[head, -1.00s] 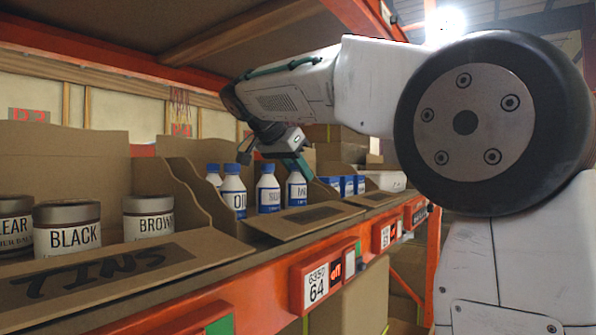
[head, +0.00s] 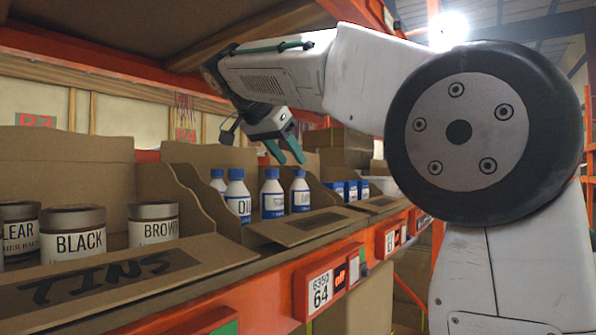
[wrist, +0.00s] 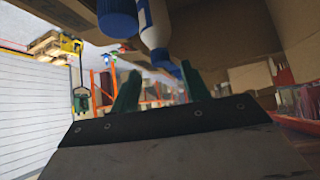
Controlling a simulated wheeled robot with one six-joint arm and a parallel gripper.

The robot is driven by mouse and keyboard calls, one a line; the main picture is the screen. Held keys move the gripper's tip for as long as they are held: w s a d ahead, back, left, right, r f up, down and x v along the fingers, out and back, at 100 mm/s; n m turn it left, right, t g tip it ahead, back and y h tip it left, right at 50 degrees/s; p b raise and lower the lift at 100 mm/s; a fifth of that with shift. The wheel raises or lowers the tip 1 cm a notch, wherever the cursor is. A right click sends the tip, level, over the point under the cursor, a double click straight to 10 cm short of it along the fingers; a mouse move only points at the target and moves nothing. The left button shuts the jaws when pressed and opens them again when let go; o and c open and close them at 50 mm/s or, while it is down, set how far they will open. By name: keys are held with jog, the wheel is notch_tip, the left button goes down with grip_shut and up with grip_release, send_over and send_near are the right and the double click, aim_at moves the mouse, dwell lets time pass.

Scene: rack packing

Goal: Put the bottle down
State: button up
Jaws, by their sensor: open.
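Several white bottles with blue caps and blue labels stand upright in an open cardboard bin on the shelf. In the head view the right front bottle (head: 300,190) and the one beside it (head: 272,195) are just below my gripper (head: 286,157). My gripper has green fingers spread apart with nothing between them. Its tips are above the caps and apart from the bottles. In the wrist view, a bottle (wrist: 152,28) and a blue cap (wrist: 117,18) show beyond my open gripper (wrist: 161,82). The lower parts of the rear bottles are hidden.
A bin of brown-lidded tins (head: 74,235) is on the left, past a cardboard divider (head: 196,203). Small blue-and-white boxes (head: 350,190) are in the bin on the right. An orange beam (head: 262,285) runs along the shelf front, and an upper shelf hangs overhead.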

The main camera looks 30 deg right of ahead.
jog(key=shift+v, duration=2.6)
